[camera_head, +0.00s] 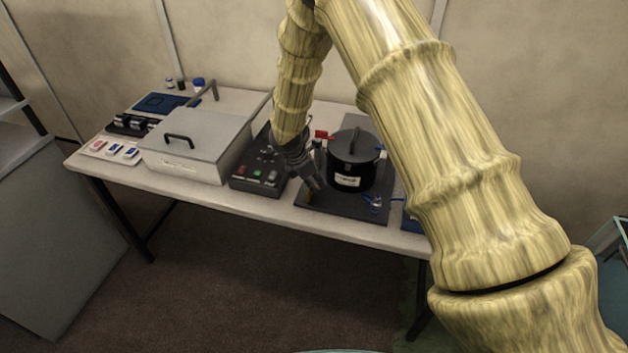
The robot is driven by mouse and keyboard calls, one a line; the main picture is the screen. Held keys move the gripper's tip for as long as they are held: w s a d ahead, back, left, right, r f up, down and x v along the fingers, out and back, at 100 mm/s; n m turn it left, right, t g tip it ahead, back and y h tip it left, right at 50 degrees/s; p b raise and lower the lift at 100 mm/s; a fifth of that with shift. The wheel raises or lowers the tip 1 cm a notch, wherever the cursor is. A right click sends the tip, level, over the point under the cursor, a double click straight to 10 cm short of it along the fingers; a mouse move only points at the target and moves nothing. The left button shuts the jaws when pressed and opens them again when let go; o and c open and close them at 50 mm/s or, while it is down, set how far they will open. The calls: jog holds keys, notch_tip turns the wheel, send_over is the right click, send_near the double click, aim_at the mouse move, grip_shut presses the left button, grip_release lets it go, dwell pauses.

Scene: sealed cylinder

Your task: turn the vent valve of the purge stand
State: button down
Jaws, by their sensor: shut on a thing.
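The purge stand is a dark base plate (345,209) on the table with a black lidded cylinder (352,174) on it, bearing a white label. A red valve handle (322,135) shows at the cylinder's upper left, and a blue valve handle (374,202) at its lower right front. My gripper (314,187) points down at the cylinder's left front, close beside it. It is shut on a small yellow part (309,195) low over the plate. My fingers hide most of that part, and I cannot tell from here which valve it belongs to.
A control box (258,178) with coloured buttons stands left of the plate. A large grey lidded box (192,148) is further left, with small labelled items (114,149) beyond it. My arm covers the table's right end. The table's front edge (250,203) is bare.

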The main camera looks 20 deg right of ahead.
jog(key=m+g, duration=0.1)
jog(key=m, duration=0.3)
jog(key=shift+s+m+g, duration=0.3)
jog(key=shift+s+g, duration=0.1)
jog(key=shift+s+a+m+g+y+b, duration=0.15)
jog(key=shift+s+m+g+b, duration=0.15)
jog(key=shift+m, duration=0.65)
jog(key=shift+s+m+g+y+b, duration=0.15)
jog(key=shift+m+g, duration=0.25)
jog(key=shift+m, duration=0.55)
jog(key=shift+f, duration=0.1)
jog(key=c, duration=1.5)
grip_release()
jog(key=shift+o, duration=0.2)
jog(key=v, duration=1.2)
